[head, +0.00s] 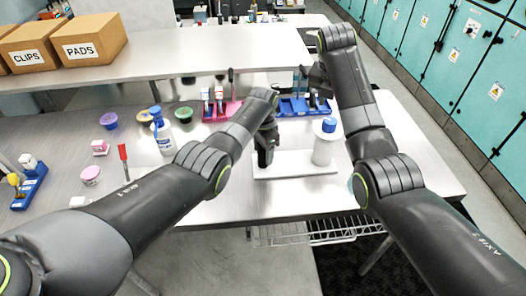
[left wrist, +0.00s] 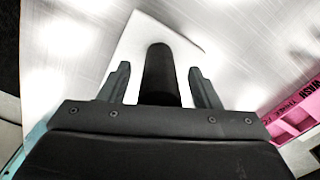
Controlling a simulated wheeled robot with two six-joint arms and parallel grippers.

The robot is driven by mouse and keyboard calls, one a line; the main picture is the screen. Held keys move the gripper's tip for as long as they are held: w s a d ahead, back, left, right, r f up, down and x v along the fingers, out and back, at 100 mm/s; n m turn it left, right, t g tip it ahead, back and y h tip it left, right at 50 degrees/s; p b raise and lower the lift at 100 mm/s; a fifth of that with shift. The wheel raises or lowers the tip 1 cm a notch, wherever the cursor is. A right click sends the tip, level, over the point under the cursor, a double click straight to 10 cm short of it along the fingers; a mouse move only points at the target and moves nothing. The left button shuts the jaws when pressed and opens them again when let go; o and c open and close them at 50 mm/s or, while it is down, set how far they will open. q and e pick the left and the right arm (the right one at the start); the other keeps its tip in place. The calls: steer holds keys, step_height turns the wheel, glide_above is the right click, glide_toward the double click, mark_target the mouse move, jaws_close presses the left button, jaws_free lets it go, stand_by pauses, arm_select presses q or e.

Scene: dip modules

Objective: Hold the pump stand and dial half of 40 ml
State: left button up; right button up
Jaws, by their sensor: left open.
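The pump stand has a white base plate (head: 292,172) on the near part of the steel table. A white cylinder with a blue top (head: 325,142) stands at its right end. My left gripper (head: 266,150) is over the plate's left part. In the left wrist view, its open fingers (left wrist: 160,85) are on either side of a black upright post (left wrist: 158,72), with gaps on both sides. The plate shows behind it (left wrist: 140,35). No dial or its reading can be made out. My right gripper (head: 316,82) is farther back, small and dark, and its fingers are unclear.
A pink rack (head: 222,112) and a blue rack (head: 292,108) stand behind the plate. Boxes (head: 95,42) sit on the raised shelf. The table's right part is clear.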

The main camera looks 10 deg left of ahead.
arm_select(q)
steer(key=shift+f, duration=0.25)
jaws_close()
stand_by(0.3)
